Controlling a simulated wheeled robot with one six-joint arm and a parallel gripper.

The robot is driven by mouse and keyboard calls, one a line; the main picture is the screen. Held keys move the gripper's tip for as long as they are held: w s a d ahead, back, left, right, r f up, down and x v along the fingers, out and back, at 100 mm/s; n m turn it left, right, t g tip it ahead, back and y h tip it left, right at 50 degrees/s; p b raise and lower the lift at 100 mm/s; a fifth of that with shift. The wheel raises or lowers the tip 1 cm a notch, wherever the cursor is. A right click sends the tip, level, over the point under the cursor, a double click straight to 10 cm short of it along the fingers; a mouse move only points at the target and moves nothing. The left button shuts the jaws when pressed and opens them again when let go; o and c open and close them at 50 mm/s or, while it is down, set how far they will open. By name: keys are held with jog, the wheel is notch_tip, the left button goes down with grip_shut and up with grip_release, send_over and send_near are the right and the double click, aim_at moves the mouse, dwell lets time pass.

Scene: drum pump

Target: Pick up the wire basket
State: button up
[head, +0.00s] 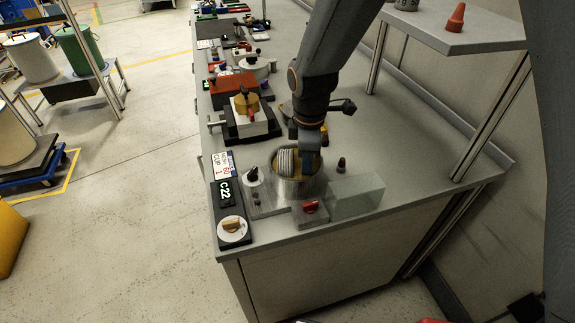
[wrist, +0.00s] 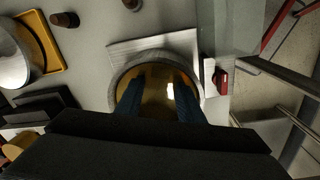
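My gripper (wrist: 161,88) points down over a round metal vessel (wrist: 123,80) with an amber inside. Its two dark ribbed fingers are spread apart, with the amber surface showing between them and nothing visibly clamped. In the head view the gripper hangs above the same vessel (head: 296,187) near the bench's front end. A pale ribbed, coil-like shape (head: 286,162) shows at the vessel's mouth, beside the gripper. I cannot tell whether it is the wire basket or part of a finger. No basket mesh is clear in the wrist view.
A clear block (head: 356,196) and a red knob (head: 310,207) stand close to the vessel. A C22 panel (head: 227,193) with a dial lies at the left edge. A shelf (head: 455,35) overhangs at the right. More equipment, including a red box (head: 234,88), stands farther along the bench.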

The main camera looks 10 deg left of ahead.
jog(key=shift+f, duration=0.9)
grip_shut()
notch_tip(320, 180, up, 13)
dwell(0.8)
